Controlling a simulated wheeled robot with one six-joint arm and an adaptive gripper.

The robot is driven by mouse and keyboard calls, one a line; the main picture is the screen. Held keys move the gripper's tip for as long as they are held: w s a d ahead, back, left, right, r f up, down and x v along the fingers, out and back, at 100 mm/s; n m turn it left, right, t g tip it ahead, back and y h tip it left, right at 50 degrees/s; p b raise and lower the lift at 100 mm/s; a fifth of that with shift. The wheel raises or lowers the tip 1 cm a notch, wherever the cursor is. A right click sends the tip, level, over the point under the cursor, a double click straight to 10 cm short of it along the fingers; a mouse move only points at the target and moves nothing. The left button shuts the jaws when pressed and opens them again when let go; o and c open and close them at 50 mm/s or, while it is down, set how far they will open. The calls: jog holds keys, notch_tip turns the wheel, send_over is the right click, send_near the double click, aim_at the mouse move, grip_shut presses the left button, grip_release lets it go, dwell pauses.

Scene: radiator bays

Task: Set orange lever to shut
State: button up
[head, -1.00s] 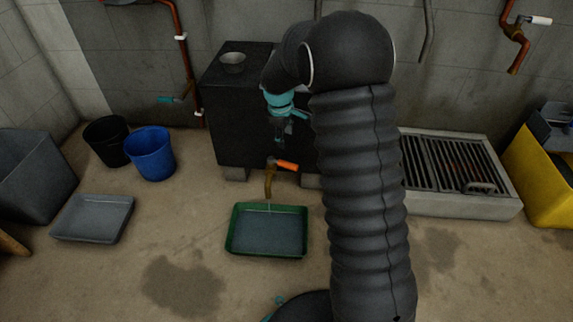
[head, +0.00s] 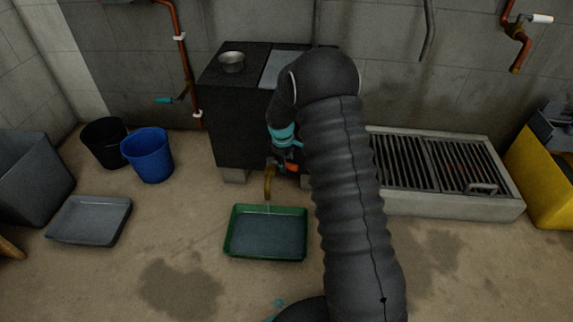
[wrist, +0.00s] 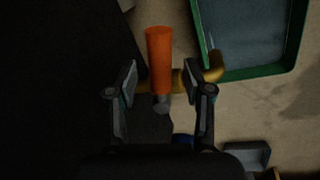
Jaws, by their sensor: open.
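The orange lever (wrist: 159,58) stands between the two open fingers of my gripper (wrist: 160,82) in the wrist view, with a gap on each side. In the head view my gripper (head: 282,160) is down at the front of the black tank, and only a bit of the orange lever (head: 291,168) shows beside it. The brass tap spout (head: 269,182) points down, and a thin stream runs from it into the green tray (head: 232,246). The brass pipe (wrist: 215,72) also shows in the wrist view. My arm hides part of the tank front.
The black tank (head: 225,125) stands against the wall. A blue bucket (head: 148,155), a black bucket (head: 103,142) and a grey tray (head: 90,218) are at left. A grated trough (head: 460,205) and a yellow bin (head: 540,175) are at right. The front floor is clear.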

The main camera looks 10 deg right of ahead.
jog(key=shift+w+d+f, duration=0.1)
jog(key=shift+f, duration=0.5)
grip_shut()
